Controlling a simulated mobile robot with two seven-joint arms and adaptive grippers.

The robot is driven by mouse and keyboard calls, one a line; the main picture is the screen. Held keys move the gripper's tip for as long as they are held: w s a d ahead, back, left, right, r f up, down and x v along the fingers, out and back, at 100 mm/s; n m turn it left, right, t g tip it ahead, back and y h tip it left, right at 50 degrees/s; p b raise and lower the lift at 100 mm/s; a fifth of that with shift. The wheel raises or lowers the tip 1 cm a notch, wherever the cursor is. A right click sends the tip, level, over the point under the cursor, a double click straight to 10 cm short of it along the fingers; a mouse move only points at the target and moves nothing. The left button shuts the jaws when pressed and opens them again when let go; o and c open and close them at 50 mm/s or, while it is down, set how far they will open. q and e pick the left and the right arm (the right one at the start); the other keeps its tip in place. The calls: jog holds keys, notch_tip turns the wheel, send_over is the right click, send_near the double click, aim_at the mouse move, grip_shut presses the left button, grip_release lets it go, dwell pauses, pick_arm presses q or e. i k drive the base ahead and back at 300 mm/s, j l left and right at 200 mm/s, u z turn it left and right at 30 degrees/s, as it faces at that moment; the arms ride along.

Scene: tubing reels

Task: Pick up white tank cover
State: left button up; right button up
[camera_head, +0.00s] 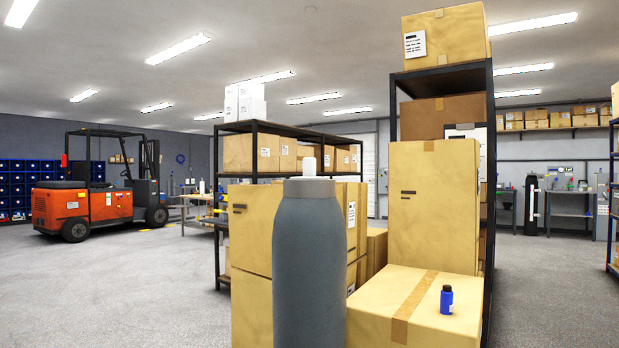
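A tall dark grey tank (314,265) stands upright close in front of me, with a lighter grey rounded collar (309,188) at its top. A small white cylindrical piece (309,166) sits on top of the collar; it looks like the white tank cover. The tank's lower end is cut off by the bottom edge of the view. Neither of my grippers is in view, so nothing is seen touching the tank or the white piece.
Cardboard boxes (257,225) stack right behind the tank. A low box (380,307) at right bears a small blue bottle (447,300) with a black cap. A black-framed shelf (487,200) rises behind. An orange forklift (85,200) stands far left; the grey floor (130,290) at left is clear.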

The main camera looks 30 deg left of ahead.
aim_at(308, 164)
jog(key=i+j+u, duration=0.15)
jog(key=i+u, duration=0.95)
jog(key=k+j, duration=0.05)
jog(key=k, duration=0.05)
